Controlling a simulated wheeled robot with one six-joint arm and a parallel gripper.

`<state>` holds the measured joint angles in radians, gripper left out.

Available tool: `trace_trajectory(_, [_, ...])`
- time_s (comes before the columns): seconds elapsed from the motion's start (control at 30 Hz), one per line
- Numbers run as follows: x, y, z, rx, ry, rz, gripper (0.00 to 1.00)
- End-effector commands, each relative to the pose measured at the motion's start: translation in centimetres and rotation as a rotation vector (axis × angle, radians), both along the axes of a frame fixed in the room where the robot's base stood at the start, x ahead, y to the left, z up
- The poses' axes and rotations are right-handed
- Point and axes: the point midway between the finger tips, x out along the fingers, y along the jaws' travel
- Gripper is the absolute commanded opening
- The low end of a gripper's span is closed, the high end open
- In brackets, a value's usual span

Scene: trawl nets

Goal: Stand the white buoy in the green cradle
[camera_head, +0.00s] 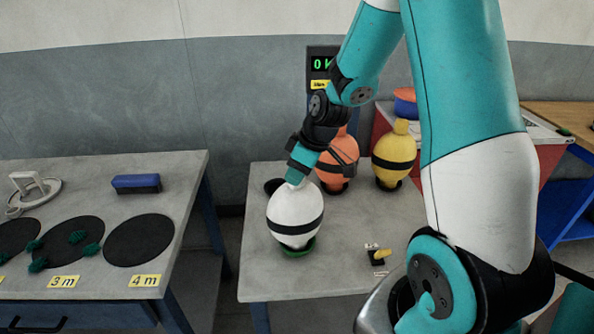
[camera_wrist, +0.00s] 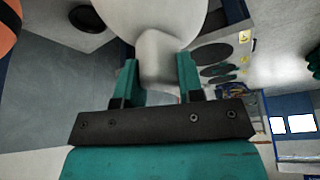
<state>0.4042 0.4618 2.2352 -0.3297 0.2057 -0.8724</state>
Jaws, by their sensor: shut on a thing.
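The white buoy (camera_head: 295,212), with a black band round its middle, is upright at the front of the small grey table. The green cradle (camera_head: 298,248) is directly below it, and the buoy's lower end is at the cradle; I cannot tell whether it bears its weight there. My gripper (camera_head: 297,178) comes down from above and is shut on the buoy's top neck. In the wrist view the two green fingers of my gripper (camera_wrist: 158,82) are on either side of the white neck (camera_wrist: 160,58), and the buoy's body fills the top of the picture.
An orange buoy (camera_head: 338,165) and a yellow buoy (camera_head: 394,160) stand behind on the same table (camera_head: 335,280). A dark empty cradle (camera_head: 273,186) is behind the white buoy. A small yellow-handled item (camera_head: 378,254) lies to the right. A table with black discs (camera_head: 139,240) is at left.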

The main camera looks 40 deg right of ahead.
Motion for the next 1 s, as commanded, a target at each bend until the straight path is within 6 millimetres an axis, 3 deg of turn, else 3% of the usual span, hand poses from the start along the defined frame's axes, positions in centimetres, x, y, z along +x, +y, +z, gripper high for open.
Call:
trace_trajectory(0.07, [0.1,0.0,-0.2,0.000,-0.002,0.001,0.00])
trace_trajectory(0.1, [0.1,0.0,0.0,0.000,-0.002,0.001,0.44])
trace_trajectory(0.2, [0.0,0.0,0.0,0.000,-0.002,0.001,0.65])
trace_trajectory(0.47, [-0.1,0.0,-0.1,0.001,0.002,-0.001,0.65])
trace_trajectory(0.6, [-0.3,-0.3,0.7,-0.001,-0.002,-0.002,0.65])
trace_trajectory(0.77, [-1.2,-0.9,3.6,-0.003,-0.008,-0.003,0.65])
trace_trajectory(1.0, [-3.2,-2.3,9.4,-0.004,-0.007,-0.003,0.65])
